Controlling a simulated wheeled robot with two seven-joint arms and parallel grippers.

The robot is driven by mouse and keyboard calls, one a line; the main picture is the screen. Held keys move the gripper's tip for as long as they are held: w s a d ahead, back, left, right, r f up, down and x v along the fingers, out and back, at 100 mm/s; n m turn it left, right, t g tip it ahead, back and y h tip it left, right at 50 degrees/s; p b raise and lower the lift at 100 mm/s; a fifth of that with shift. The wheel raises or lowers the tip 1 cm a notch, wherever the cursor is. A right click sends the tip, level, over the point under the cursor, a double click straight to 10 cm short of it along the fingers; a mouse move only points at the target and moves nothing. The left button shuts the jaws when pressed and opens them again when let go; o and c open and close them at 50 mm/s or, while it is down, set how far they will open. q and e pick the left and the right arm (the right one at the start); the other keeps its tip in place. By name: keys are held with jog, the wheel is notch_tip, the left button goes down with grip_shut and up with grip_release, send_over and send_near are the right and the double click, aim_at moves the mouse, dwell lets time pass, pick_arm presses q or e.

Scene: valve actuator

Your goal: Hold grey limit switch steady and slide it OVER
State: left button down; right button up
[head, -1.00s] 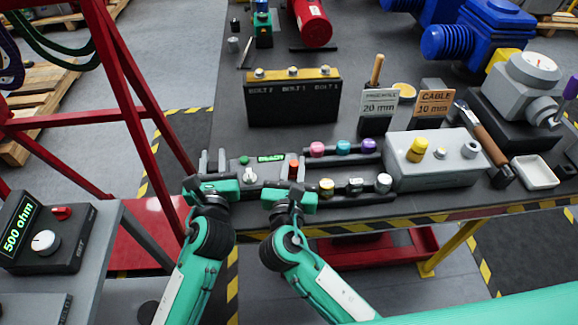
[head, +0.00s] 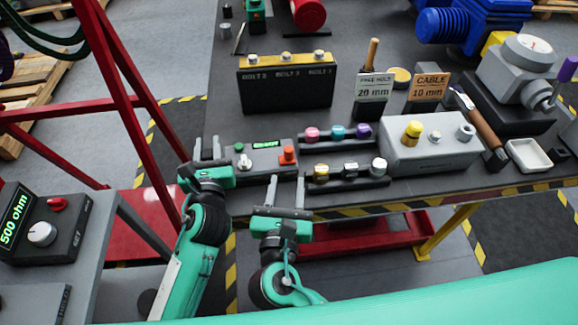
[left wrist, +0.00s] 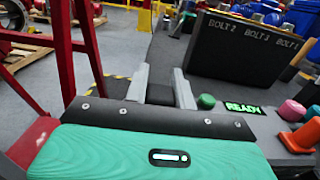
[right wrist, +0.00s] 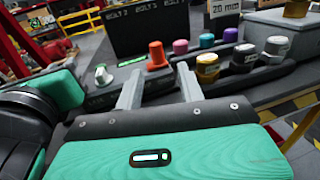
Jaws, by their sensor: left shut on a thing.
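The grey console (head: 262,168) with a green READY display (head: 267,145) stands at the table's front edge. No label shows which thing is the grey limit switch. My left gripper (head: 206,150) is at the console's left end. Its fingers (left wrist: 160,82) close on a dark block (left wrist: 160,94), mostly hidden by the gripper. My right gripper (head: 286,190) is in front of the console's right end. Its fingers (right wrist: 158,85) are apart, with nothing visibly held.
Two dark racks of coloured caps (head: 340,148) stand right of the console, then a grey box (head: 430,153) with a yellow knob. The bolt box (head: 285,90) stands behind. A red frame (head: 130,75) rises left of my left gripper.

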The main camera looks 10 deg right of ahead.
pick_arm(q)
jog(key=shift+f, duration=0.4)
pick_arm(e)
jog(key=shift+v, duration=1.25)
pick_arm(q)
jog(key=c, duration=1.2)
grip_release()
jog(key=shift+o, duration=0.6)
jog(key=shift+r, duration=0.15)
jog(key=shift+r, duration=0.1)
jog(key=shift+s, duration=0.1)
